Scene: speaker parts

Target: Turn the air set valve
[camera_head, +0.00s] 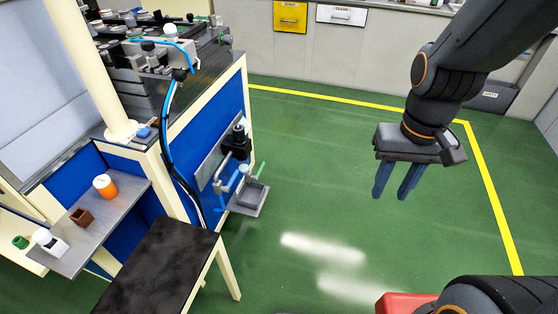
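A valve assembly (236,150) with a black cylindrical top, a grey plate, and small blue and green parts is mounted on the blue side panel of the workstation, left of centre. I cannot tell which of its parts turns or how it is set. My gripper (391,194) hangs over the green floor at the right, fingers pointing down. Its two blue fingers are apart with nothing between them. It is well to the right of the valve assembly and not touching anything.
The workstation bench (215,75) stands at the left with a blue hose (167,110) down its corner. A dark-topped table (160,265) is in front. A shelf (125,205) holds small parts, including an orange cup (106,188). The green floor (310,170) between is clear.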

